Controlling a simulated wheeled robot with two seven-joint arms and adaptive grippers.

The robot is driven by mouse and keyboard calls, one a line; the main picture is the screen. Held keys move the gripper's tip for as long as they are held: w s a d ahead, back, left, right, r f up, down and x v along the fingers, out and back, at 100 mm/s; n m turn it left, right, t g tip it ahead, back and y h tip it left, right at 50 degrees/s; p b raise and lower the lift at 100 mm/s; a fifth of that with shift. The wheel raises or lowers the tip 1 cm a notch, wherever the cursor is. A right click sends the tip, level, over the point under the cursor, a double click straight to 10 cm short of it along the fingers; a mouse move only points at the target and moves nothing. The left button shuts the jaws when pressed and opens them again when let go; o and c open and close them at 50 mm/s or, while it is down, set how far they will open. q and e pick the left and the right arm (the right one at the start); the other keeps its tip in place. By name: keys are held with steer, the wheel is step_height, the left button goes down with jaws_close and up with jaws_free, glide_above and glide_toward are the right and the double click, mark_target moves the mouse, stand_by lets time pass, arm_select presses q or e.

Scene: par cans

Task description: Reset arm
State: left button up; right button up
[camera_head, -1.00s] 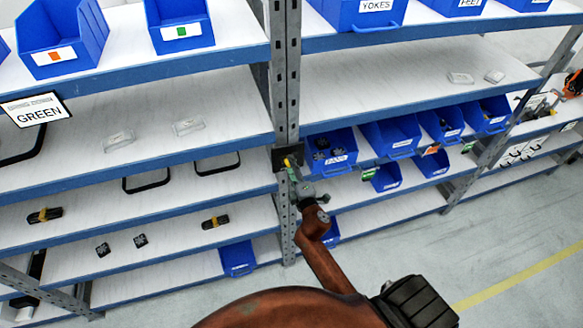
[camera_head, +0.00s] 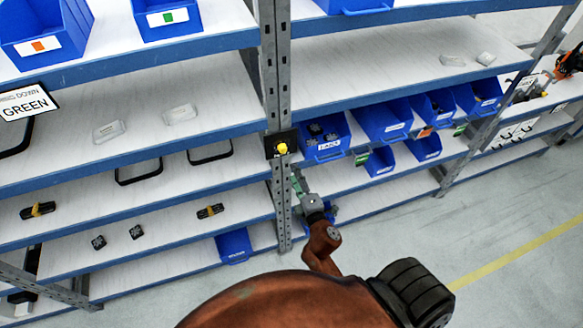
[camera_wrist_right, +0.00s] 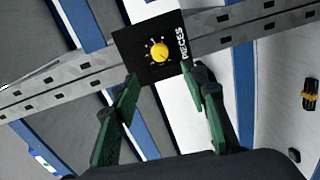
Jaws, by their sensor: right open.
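My right gripper (camera_head: 299,185) is in front of the grey shelf post, just below a black plate with a yellow knob (camera_head: 281,148). In the right wrist view its two green fingers (camera_wrist_right: 160,90) are apart with nothing between them. The black plate with the yellow knob (camera_wrist_right: 157,50) and the word "PIECES" lies beyond the fingertips, mounted on the post. My right arm is brown and comes up from the bottom of the head view. My left gripper is not in view.
Blue bins (camera_head: 383,122) stand on the right shelves, with more on the top left shelf (camera_head: 45,30). A "GREEN" sign (camera_head: 25,104) hangs at the left. Clear small cases (camera_head: 180,114) lie on a shelf. The grey post (camera_head: 272,70) stands close to my gripper. Floor at right is clear.

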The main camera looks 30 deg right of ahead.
steer(key=shift+s+a, duration=0.1)
steer(key=shift+s, duration=0.2)
steer(key=s+a+f+m+g+y+b, duration=0.1)
steer(key=s+f+m+g+b, duration=0.15)
steer(key=f, duration=1.35)
steer(key=s+a+f+m+g+y+b, duration=0.1)
steer(key=s+f+g+b, duration=0.2)
steer(key=f, duration=1.2)
steer(key=s+f+m+g+y+b, duration=0.1)
steer(key=s+f+m+g+b, duration=0.2)
steer(key=f, duration=1.3)
steer(key=s+f+m+g+b, duration=0.3)
steer(key=s+f, duration=1.3)
steer(key=s, duration=0.2)
steer(key=s+f+m+g+b, duration=0.4)
steer(key=s+f, duration=1.2)
steer(key=s, duration=0.3)
steer(key=shift+s+d+f+y, duration=0.2)
steer(key=shift+d+f+y, duration=0.1)
steer(key=shift+d+y, duration=0.1)
steer(key=shift+g, duration=0.25)
